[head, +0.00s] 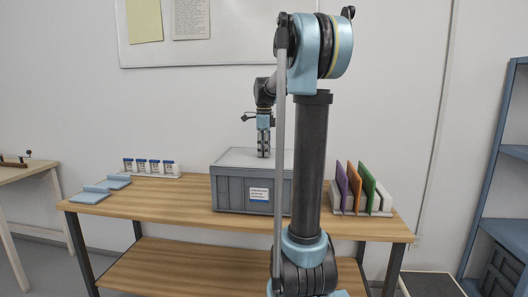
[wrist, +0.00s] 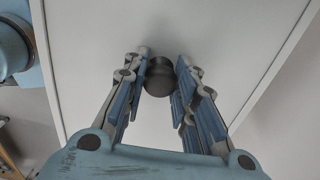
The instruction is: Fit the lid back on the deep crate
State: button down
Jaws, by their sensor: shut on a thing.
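The deep grey crate (head: 238,195) stands on the wooden table, with a white label on its front. The pale flat lid (head: 236,157) lies across its top; whether it is fully seated I cannot tell. My gripper (head: 263,150) is above the lid, pointing down. In the wrist view, my gripper (wrist: 160,66) is shut on the dark round knob (wrist: 159,78) of the lid (wrist: 225,45), with a finger on either side. The right part of the crate and lid is hidden behind my arm in the head view.
The wooden table (head: 150,200) holds a rack of several white-labelled jars (head: 150,168) and blue pieces (head: 90,195) at left. A rack with coloured upright boards (head: 355,188) stands at right. A blue shelf (head: 500,190) is at far right. The lower shelf looks clear.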

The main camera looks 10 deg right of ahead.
jog(key=c, duration=1.2)
grip_release()
jog(key=shift+r, duration=0.15)
notch_tip(320, 180, up, 12)
jog(key=shift+f, duration=0.2)
jog(key=shift+d, duration=0.1)
